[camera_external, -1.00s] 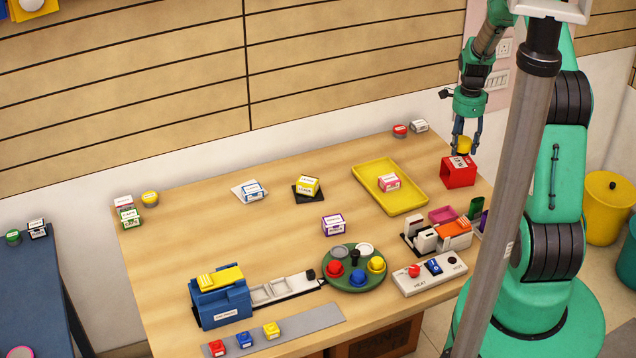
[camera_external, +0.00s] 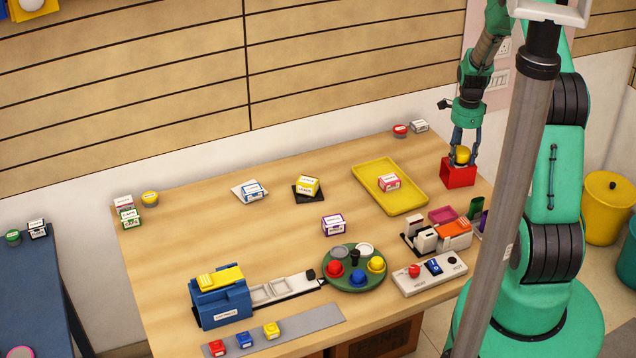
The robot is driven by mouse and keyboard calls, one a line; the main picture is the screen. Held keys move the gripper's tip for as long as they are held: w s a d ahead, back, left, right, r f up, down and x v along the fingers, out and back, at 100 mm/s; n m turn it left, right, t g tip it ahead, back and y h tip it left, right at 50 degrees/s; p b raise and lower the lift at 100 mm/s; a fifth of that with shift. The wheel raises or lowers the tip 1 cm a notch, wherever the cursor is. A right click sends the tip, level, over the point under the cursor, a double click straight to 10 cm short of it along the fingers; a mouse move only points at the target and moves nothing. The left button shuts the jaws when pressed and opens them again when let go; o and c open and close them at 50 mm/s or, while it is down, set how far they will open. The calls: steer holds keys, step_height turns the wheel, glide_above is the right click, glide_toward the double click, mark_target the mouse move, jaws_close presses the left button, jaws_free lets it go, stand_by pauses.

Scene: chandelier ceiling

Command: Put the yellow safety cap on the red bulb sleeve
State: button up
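The yellow safety cap (camera_external: 463,155) sits at the top of the red bulb sleeve (camera_external: 459,178), a red block at the table's back right. It appears to rest on the sleeve, though the exact contact is too small to tell. My gripper (camera_external: 465,158) points down over it, one finger on each side of the cap. The fingers look spread, with a visible gap between the cap and the right finger. The sleeve's white label is mostly hidden behind the cap and fingers.
A yellow tray (camera_external: 416,205) with a pink-labelled box lies left of the sleeve. A black holder (camera_external: 411,242) with white and orange parts and a control panel (camera_external: 430,279) stand in front. A green round tray (camera_external: 344,286) holds coloured caps. The table's left middle is clear.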

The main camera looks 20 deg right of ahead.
mark_target(462, 150)
steer(key=shift+o, duration=1.2)
steer(key=shift+r, duration=0.1)
step_height(462, 150, up, 12)
steer(key=p, duration=0.1)
steer(key=shift+r, duration=0.1)
